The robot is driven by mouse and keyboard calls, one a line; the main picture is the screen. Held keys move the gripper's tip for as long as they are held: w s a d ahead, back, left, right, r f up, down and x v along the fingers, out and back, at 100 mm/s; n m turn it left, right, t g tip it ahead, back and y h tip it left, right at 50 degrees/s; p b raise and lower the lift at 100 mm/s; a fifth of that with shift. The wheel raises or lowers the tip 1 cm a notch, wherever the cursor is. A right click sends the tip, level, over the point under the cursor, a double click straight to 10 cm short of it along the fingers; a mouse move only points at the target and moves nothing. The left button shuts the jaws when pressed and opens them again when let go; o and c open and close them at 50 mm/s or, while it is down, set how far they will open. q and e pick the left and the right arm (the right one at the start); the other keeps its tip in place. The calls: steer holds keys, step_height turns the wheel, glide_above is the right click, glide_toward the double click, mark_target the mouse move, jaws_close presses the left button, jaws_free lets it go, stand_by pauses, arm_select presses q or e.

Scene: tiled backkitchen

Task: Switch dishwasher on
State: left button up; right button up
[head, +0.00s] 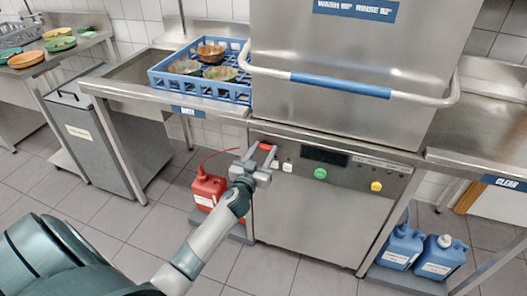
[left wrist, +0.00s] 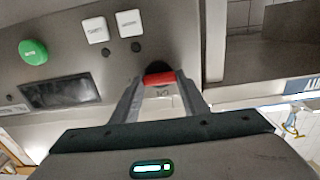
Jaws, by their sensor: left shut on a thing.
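The dishwasher (head: 300,205) is a steel hood machine with a front control panel. My left gripper (head: 261,155) is at the panel's left end, shut on the red switch (head: 267,146). In the left wrist view, the red switch (left wrist: 159,78) sits between the tips of my left gripper (left wrist: 160,84), lying crosswise in front of a dark round base. The panel also has a green button (head: 320,173), a yellow button (head: 376,186), white buttons (head: 287,167) and a dark display (head: 324,156). The display is dark in the left wrist view too (left wrist: 55,92). My right gripper is not in view.
The hood (head: 360,70) is down, with a blue-gripped handle bar (head: 340,84) across it. A blue rack (head: 205,90) with bowls stands on the left table. A red canister (head: 207,190) and blue canisters (head: 400,248) stand low beside the machine. Floor in front is clear.

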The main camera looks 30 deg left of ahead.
arm_select(q)
steer(key=shift+m, duration=0.4)
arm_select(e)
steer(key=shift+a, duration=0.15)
arm_select(q)
steer(key=m, duration=0.3)
steer(key=shift+d, duration=0.1)
steer(key=m, duration=0.4)
steer(key=shift+m, duration=0.4)
steer(key=m, duration=0.5)
steer(key=shift+f, duration=0.1)
steer(key=m, duration=0.2)
steer(key=shift+d+m, duration=0.1)
steer(key=shift+m, duration=0.3)
steer(key=shift+f+m+p, duration=0.1)
steer(key=shift+m+p, duration=0.2)
steer(key=shift+m, duration=0.5)
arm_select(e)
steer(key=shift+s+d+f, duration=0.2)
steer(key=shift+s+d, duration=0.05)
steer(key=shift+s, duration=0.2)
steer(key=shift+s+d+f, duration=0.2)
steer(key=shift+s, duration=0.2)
arm_select(q)
steer(key=o, duration=1.1)
steer(key=shift+c, duration=0.2)
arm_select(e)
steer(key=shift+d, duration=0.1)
